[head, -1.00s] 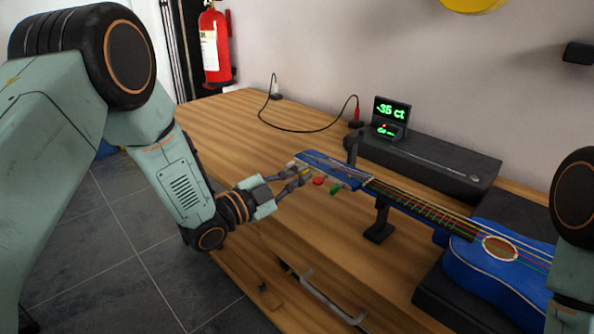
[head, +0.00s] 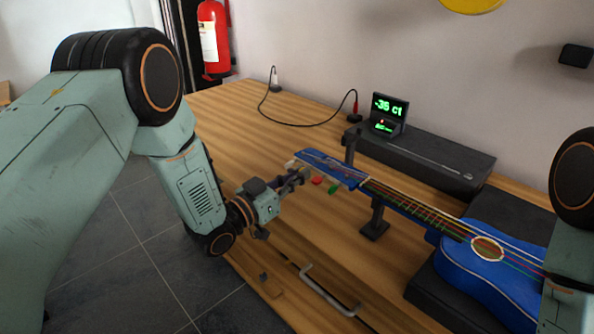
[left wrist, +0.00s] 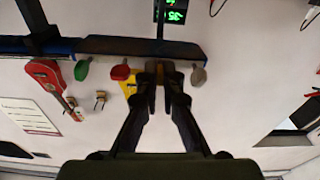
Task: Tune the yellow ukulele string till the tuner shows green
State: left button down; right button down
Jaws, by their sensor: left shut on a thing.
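The blue ukulele (head: 480,268) lies with its neck toward the left and its headstock (head: 330,168) beyond a support post. Red (head: 317,180), green (head: 335,189) and whitish (head: 289,164) pegs stick out from the headstock. My left gripper (head: 297,178) is shut at the headstock's near side, between the whitish and red pegs. In the left wrist view its fingertips (left wrist: 164,78) close on the yellow peg, which they mostly hide. The tuner (head: 389,112) shows about -36 ct in green digits, with a small red light below. My right gripper is out of view.
A long dark case (head: 430,158) lies behind the neck, beside the tuner. A black cable (head: 300,125) runs over the wooden bench (head: 235,115). A neck stand (head: 375,228) stands under the neck. A drawer handle (head: 330,290) juts from the bench front.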

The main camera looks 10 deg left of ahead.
pick_arm(q)
jog(key=shift+n+p, duration=0.65)
jog(key=shift+n, duration=1.35)
jog(key=c, duration=1.5)
grip_release()
jog(key=v, duration=1.2)
jog(key=shift+s, duration=0.15)
